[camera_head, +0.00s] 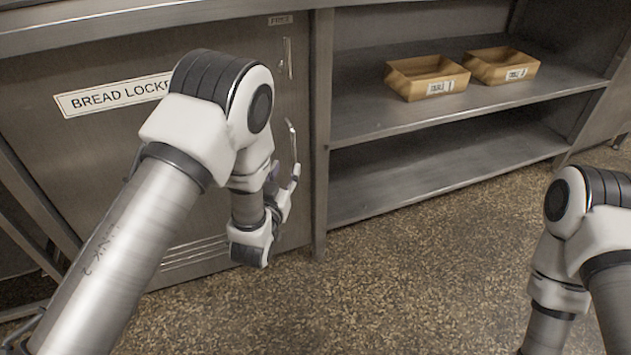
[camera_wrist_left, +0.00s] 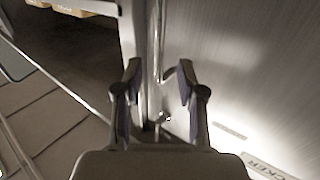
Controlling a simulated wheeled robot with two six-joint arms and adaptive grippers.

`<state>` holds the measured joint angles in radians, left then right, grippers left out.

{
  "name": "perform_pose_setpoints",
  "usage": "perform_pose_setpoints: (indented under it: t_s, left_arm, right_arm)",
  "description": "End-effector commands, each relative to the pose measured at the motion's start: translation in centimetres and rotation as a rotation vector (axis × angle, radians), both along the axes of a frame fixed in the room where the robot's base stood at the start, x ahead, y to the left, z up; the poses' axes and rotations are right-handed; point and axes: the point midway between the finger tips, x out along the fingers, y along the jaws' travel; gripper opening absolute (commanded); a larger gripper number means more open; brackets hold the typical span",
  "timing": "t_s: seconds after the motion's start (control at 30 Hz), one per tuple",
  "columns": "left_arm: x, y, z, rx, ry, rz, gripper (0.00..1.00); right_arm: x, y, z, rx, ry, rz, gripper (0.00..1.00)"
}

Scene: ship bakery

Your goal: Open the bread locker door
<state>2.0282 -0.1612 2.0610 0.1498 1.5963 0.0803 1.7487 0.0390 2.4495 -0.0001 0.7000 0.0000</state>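The bread locker door (camera_head: 110,180) is a grey metal panel with a white "BREAD LOCKER" label (camera_head: 105,97). It looks shut, flush with the frame. A slim vertical bar handle (camera_head: 291,138) is at its right edge. My left gripper (camera_head: 286,178) is at the lower part of this handle, partly hidden by my own wrist. In the left wrist view, the gripper (camera_wrist_left: 159,70) is open, with one finger on each side of the handle (camera_wrist_left: 158,40). Neither finger visibly presses on the bar. The door surface (camera_wrist_left: 245,60) fills the right side there. My right gripper is out of view; only its arm shows.
A worktop edge (camera_head: 130,22) runs above. The speckled floor (camera_head: 400,280) in front is clear.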

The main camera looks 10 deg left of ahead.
Motion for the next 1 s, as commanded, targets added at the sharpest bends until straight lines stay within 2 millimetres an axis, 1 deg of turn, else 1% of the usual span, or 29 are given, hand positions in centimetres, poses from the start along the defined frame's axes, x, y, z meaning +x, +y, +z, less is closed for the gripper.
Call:
perform_pose_setpoints:
  t_s: [0.03,0.17,0.4,0.5,0.6,0.8,0.87,0.9,0.93,1.0]
  left_arm:
    - [0.2,0.0,-0.4,0.000,-0.005,0.000,0.39]
    - [1.4,0.0,-0.1,-0.001,-0.007,0.000,0.39]
    - [5.9,0.0,-0.3,-0.001,-0.006,0.000,0.39]
    - [7.3,0.1,-0.2,-0.001,-0.005,0.000,0.39]
    - [7.8,0.1,-0.1,0.000,-0.003,0.000,0.39]
    - [7.9,0.1,0.0,0.000,-0.002,0.000,0.39]
    - [7.9,0.1,0.0,0.000,-0.002,0.000,0.18]
    - [7.9,0.1,0.0,0.000,-0.002,0.000,0.04]
    - [7.9,0.1,0.0,0.000,-0.002,0.000,0.00]
    - [7.9,0.1,0.0,0.000,-0.002,0.000,0.00]
  right_arm:
    - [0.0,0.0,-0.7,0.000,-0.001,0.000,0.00]
    - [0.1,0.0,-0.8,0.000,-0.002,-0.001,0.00]
    - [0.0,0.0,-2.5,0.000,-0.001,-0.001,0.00]
    - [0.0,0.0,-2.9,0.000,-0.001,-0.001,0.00]
    - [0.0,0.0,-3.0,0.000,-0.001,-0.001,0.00]
    - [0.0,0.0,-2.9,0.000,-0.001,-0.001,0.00]
    - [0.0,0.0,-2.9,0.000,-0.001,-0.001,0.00]
    - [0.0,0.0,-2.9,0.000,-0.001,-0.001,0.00]
    - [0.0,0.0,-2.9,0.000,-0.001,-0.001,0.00]
    - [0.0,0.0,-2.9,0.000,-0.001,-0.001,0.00]
